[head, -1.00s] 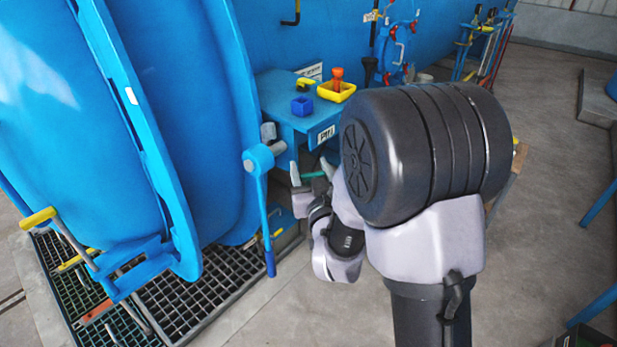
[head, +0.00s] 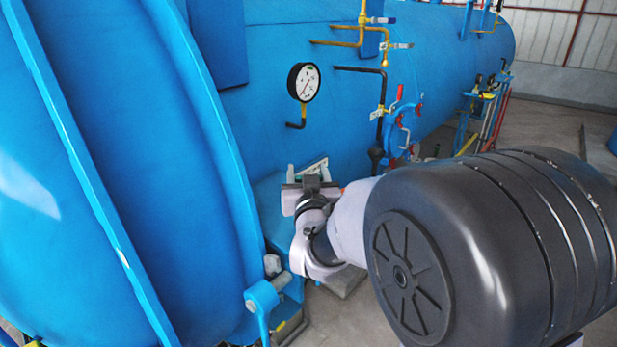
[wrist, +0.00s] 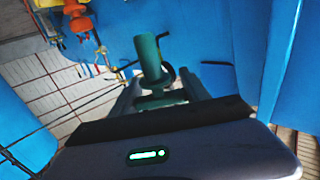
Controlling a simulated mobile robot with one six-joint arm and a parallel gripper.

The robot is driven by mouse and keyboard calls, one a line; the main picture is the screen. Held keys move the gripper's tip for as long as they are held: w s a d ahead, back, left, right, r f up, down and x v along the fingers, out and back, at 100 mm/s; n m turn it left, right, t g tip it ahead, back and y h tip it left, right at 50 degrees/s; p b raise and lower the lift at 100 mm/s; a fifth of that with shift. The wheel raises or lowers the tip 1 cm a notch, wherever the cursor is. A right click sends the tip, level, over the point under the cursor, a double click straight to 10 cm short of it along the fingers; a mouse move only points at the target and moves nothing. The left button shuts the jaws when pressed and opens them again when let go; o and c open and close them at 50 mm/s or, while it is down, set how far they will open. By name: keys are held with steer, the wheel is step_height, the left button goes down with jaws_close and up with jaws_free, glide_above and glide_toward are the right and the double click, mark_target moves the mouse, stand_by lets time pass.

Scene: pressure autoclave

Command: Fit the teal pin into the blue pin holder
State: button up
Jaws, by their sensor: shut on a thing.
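The teal pin (wrist: 150,58) shows in the middle of the wrist view, between the fingers of my gripper (wrist: 158,92). My gripper is shut on it, and its round end sticks out past the fingers. In the head view my gripper (head: 309,190) is raised in front of the blue bench (head: 268,205) beside the vessel. The pin cannot be made out there. I cannot make out the blue pin holder in either current view; my gripper and arm cover much of the bench top.
The big blue autoclave (head: 110,150) fills the left, with a pressure gauge (head: 304,82) and yellow pipes (head: 350,43) on its side. A blue lever bracket (head: 262,298) stands below my gripper. An orange object (wrist: 82,28) shows at upper left in the wrist view.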

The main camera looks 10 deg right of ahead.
steer(key=shift+s+a+r, duration=0.1)
steer(key=shift+s+r, duration=0.05)
steer(key=shift+s, duration=0.35)
steer(key=shift+b, duration=0.55)
step_height(320, 180, down, 6)
steer(key=b, duration=0.7)
steer(key=shift+r, duration=0.1)
steer(key=shift+b, duration=1.2)
